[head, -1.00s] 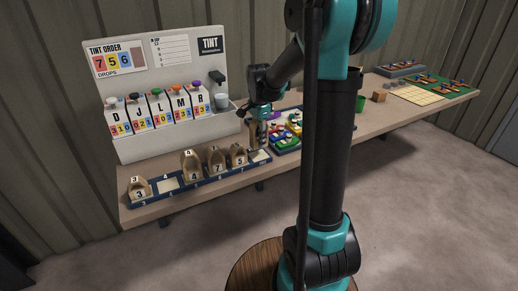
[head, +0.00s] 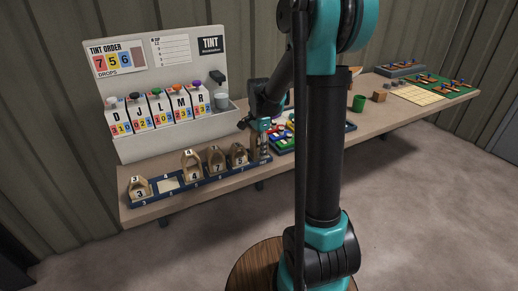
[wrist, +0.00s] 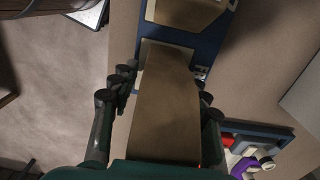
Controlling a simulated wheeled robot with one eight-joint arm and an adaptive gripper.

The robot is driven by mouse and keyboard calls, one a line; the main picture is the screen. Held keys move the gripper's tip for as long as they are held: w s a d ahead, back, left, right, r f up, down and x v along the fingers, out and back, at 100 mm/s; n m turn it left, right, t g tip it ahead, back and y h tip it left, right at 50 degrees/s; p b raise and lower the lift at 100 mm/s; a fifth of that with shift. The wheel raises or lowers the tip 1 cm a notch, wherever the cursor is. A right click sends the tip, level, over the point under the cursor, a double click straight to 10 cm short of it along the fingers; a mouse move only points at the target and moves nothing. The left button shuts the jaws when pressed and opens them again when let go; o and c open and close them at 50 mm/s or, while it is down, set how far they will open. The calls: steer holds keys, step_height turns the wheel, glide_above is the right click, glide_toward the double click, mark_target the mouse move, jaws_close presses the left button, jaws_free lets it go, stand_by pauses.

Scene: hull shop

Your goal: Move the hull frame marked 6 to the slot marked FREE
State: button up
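A long blue rack (head: 205,181) stands along the bench's front edge. It holds wooden hull frames marked 3 (head: 140,190), 4 (head: 191,171), 7 (head: 217,162) and 5 (head: 238,156); a pale empty slot (head: 168,184) lies between 3 and 4. My gripper (head: 264,143) is at the rack's right end, its fingers on either side of a brown wooden frame (wrist: 167,105) in the wrist view. It appears shut on it. The mark on this frame is not visible. The frame sits over a pale slot (wrist: 150,47); whether it touches bottom is unclear.
Another frame (wrist: 188,12) stands close by on the rack in the wrist view. A tint board (head: 150,75) with several dispensers is behind the rack. Colourful blocks on a tray (wrist: 255,155) lie right of the gripper. A green cup (head: 358,103) stands farther right.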

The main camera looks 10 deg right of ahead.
steer(key=shift+r, duration=0.15)
step_height(320, 180, up, 12)
steer(key=shift+r, duration=0.1)
stand_by(0.6)
steer(key=shift+o, duration=0.5)
stand_by(1.0)
